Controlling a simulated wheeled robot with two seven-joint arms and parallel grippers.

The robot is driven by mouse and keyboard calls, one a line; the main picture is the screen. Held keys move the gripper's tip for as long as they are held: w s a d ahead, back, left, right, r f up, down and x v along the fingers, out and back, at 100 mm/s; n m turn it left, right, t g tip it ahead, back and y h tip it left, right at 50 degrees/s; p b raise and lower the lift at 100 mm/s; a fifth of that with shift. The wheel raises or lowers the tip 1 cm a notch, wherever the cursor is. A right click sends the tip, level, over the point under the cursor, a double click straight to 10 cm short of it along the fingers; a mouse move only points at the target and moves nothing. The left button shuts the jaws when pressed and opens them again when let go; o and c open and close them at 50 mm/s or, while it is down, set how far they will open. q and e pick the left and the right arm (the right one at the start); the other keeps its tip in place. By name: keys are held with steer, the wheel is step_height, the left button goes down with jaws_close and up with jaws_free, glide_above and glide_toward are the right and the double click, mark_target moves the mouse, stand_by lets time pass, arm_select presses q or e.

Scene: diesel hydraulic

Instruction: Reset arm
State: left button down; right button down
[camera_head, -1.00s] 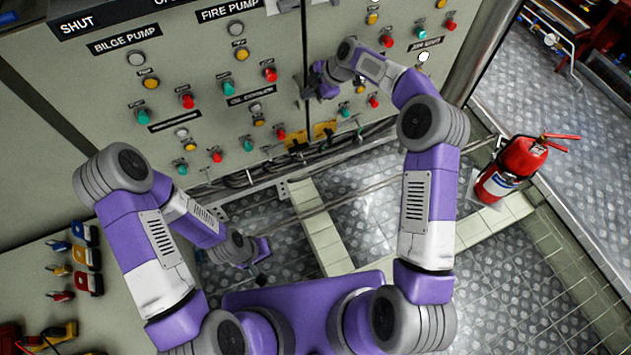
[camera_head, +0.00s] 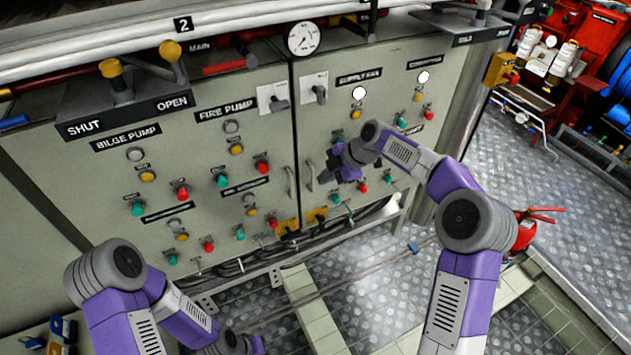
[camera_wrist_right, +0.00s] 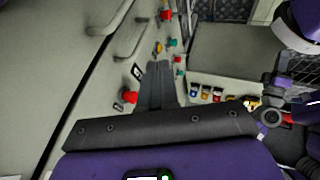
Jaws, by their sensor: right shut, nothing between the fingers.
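My right gripper (camera_head: 326,170) is in front of the grey control panel (camera_head: 90,190), close to the seam between its two door sections and beside a handle. Its dark fingers (camera_wrist_right: 155,85) lie together in the right wrist view, with nothing between them. I cannot tell if they touch the panel. My right arm is purple, white and grey and reaches in from the lower right. My left arm is bent low at the lower left. Its gripper (camera_head: 257,344) is only partly visible at the bottom edge, and its fingers are hidden.
A pressure gauge (camera_head: 303,38) sits on top of the panel. Red, green and yellow buttons cover the panel front. A red fire extinguisher (camera_head: 524,232) stands partly behind my right arm. Pipes run along the panel's base. Metal plate floor (camera_head: 500,155) lies open at the right.

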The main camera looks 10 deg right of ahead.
steer(key=shift+s+d+r, duration=0.15)
steer(key=shift+d+r, duration=0.15)
steer(key=s+a+f+m+g+p, duration=0.1)
steer(key=s+a+f+m, duration=0.1)
steer(key=s+f+m, duration=0.3)
steer(key=s+a+f+m+h, duration=0.1)
steer(key=s+f+m, duration=0.1)
steer(key=f, duration=0.6)
steer(key=s+a+f+m+g+p, duration=0.1)
steer(key=s+a+f+m, duration=0.1)
steer(key=s+f+m, duration=0.8)
steer(key=s+m, duration=0.1)
steer(key=s, duration=0.5)
steer(key=s+f+m+h+p, duration=0.1)
steer(key=s+f+m, duration=0.4)
steer(key=s, duration=0.6)
steer(key=shift+f+m+g, duration=0.3)
steer(key=shift+m+g, duration=0.1)
steer(key=shift+m, duration=0.1)
